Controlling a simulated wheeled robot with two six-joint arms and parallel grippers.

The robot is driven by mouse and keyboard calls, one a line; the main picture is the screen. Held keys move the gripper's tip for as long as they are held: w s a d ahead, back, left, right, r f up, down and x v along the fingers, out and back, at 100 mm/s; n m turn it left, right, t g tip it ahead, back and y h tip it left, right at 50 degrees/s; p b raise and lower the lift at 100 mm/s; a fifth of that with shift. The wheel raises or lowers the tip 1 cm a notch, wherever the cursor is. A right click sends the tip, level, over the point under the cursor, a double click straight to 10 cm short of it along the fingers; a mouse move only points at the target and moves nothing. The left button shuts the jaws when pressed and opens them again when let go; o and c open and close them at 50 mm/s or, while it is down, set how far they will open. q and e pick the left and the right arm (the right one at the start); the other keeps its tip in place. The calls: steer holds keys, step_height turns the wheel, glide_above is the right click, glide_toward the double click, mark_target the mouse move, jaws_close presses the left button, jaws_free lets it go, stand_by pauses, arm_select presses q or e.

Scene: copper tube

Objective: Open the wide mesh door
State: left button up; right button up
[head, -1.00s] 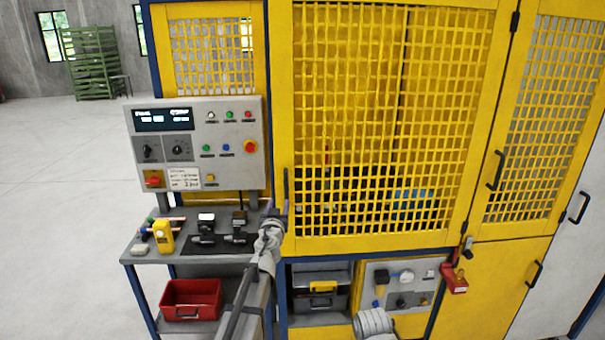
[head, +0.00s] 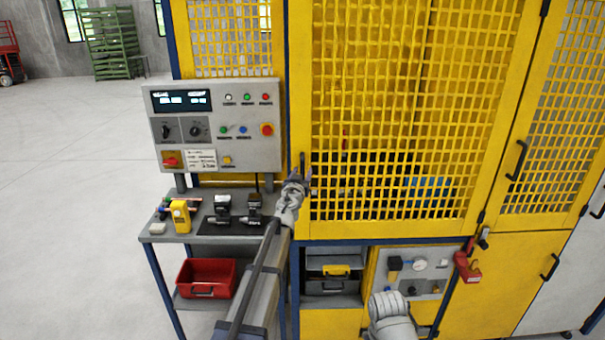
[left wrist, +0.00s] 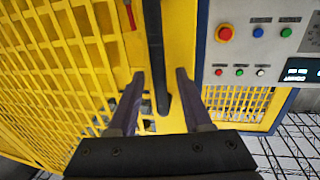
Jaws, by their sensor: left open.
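The wide mesh door (head: 395,229) is a yellow-framed door with a square mesh, shut in the middle of the head view; it fills the left of the left wrist view (left wrist: 70,55). Its black upright handle (head: 303,161) is on its left edge. In the left wrist view the handle (left wrist: 156,50) runs down between the two spread fingertips (left wrist: 159,74), with space visible on both sides. Whether the fingers touch it I cannot tell. My right gripper is not in view; part of my right arm shows at the bottom.
Left of the door is a grey control panel (head: 217,125) above a bench (head: 160,232) with small tools and a red bin (head: 207,278). A narrower mesh door (head: 530,205) stands right. A red lock (head: 467,267) hangs below the door's right corner. Open floor lies left.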

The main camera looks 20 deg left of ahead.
arm_select(q)
steer(key=shift+w, duration=0.3)
steer(key=shift+s, duration=0.1)
steer(key=shift+c, duration=0.4)
jaws_close()
stand_by(0.7)
